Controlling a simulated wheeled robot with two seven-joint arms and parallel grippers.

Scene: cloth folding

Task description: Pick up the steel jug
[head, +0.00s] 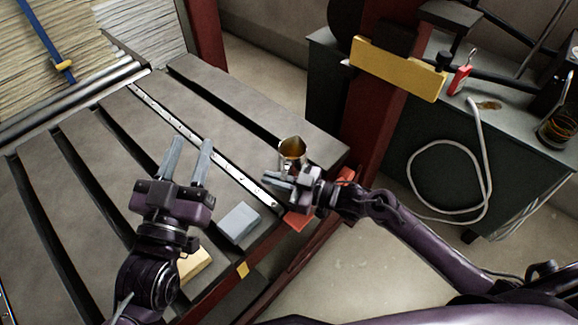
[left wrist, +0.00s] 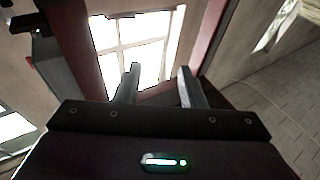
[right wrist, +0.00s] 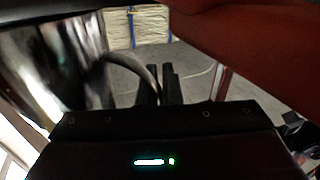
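The steel jug (head: 292,148) is upright near the right end of the slatted table, with a brownish inside. In the right wrist view the jug (right wrist: 55,75) fills the left side, shiny and close, its curved handle (right wrist: 128,68) reaching to the fingers. My right gripper (head: 268,179) points left beside the jug; its fingers (right wrist: 160,85) are close together and look closed on the handle. Whether the jug's base touches the table is hidden. My left gripper (head: 188,155) is open and empty above the table; its spread fingers also show in the left wrist view (left wrist: 158,85).
A grey block (head: 238,222) and a yellowish wooden block (head: 194,263) lie near the table's front edge. A red post (head: 372,115) with a yellow bar (head: 398,68) stands right of the table. A dark cabinet (head: 490,140) is beyond. The slatted table (head: 90,150) is largely clear.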

